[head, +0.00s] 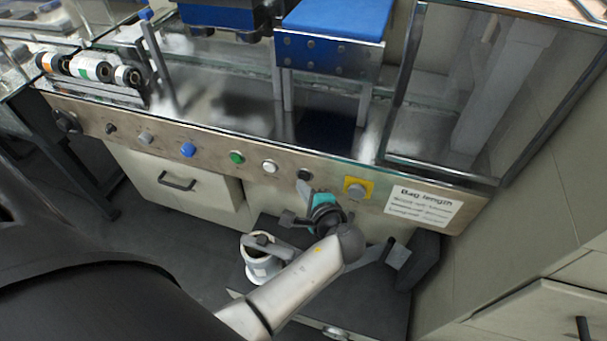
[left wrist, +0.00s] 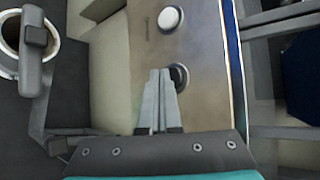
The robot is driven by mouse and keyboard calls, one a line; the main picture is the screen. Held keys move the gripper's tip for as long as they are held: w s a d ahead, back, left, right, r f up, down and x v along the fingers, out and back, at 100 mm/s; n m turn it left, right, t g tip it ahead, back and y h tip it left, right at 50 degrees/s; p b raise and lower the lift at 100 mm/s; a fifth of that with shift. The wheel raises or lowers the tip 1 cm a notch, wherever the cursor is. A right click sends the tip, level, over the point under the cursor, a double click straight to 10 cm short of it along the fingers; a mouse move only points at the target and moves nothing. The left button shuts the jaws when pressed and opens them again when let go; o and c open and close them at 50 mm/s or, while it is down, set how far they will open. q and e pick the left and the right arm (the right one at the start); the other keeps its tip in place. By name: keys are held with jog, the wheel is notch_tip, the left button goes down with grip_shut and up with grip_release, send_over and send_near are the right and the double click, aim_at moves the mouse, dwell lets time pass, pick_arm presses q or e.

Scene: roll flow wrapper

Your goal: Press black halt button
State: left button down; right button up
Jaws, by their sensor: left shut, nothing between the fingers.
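The black button (head: 304,175) sits on the metal front panel, between a white button and a yellow-framed one. In the left wrist view the black button (left wrist: 180,77) shows just right of my fingertips, partly covered by them. My left gripper (head: 306,187) is shut and empty, its tips right by the black button in the head view. In the left wrist view my left gripper (left wrist: 161,72) points at the panel with both fingers together. I cannot tell whether the tips touch the button. My right gripper is not in view.
The white button (head: 269,167), green button (head: 237,157) and blue button (head: 188,150) lie left along the panel. A yellow-framed button (head: 357,188) and a bag length label (head: 424,206) lie right. A white pot (head: 262,268) stands below, near my forearm.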

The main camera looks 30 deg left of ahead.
pick_arm(q)
jog(key=shift+s, duration=0.25)
jog(key=shift+d, duration=0.1)
jog(key=s+p, duration=0.1)
jog(key=s, duration=0.1)
jog(key=s+d+p, duration=0.1)
jog(key=s, duration=0.2)
dwell(0.3)
dwell(0.7)
